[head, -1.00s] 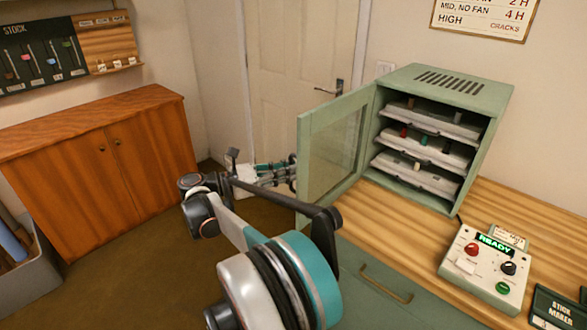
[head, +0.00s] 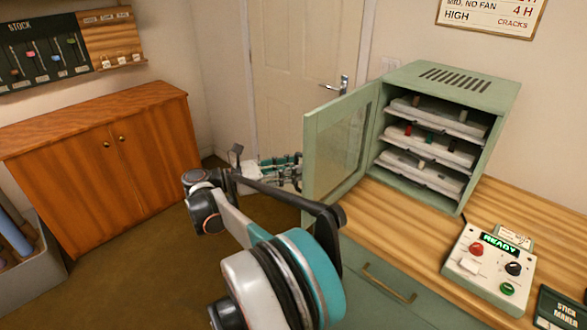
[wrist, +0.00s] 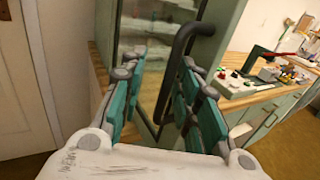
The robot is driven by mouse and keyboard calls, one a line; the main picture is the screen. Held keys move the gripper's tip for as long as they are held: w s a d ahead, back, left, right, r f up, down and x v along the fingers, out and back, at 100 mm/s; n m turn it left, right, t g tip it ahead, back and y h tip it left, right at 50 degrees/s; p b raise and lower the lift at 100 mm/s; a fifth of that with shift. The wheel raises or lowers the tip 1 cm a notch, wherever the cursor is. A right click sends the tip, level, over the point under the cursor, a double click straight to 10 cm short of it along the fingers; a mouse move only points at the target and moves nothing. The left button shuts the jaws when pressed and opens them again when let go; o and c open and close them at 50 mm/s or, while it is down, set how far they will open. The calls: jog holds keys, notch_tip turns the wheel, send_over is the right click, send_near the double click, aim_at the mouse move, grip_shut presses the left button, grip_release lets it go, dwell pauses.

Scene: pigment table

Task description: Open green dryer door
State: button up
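The green dryer (head: 490,92) stands on the bench with its front open. Its green door (head: 312,165), with a glass panel, is swung wide out to the left; it also shows in the wrist view (wrist: 225,20). A dark bar handle (wrist: 178,70) is on the door's outer face. In the head view my gripper (head: 290,172) is at the door's outer side, close to its free edge. In the wrist view my gripper (wrist: 160,95) has its teal fingers spread apart, with the handle between them, nearer the right finger. Whether a finger touches the handle cannot be told.
Inside the dryer are stacked trays (head: 425,168) with small coloured sticks. A control box (head: 490,265) reading READY sits on the wooden bench (head: 400,215). A wooden cabinet (head: 75,190) and a white room door (head: 290,80) stand behind. Floor between them is clear.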

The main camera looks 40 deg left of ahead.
jog(key=v, duration=1.1)
jog(key=shift+s+a, duration=0.2)
jog(key=shift+s, duration=0.05)
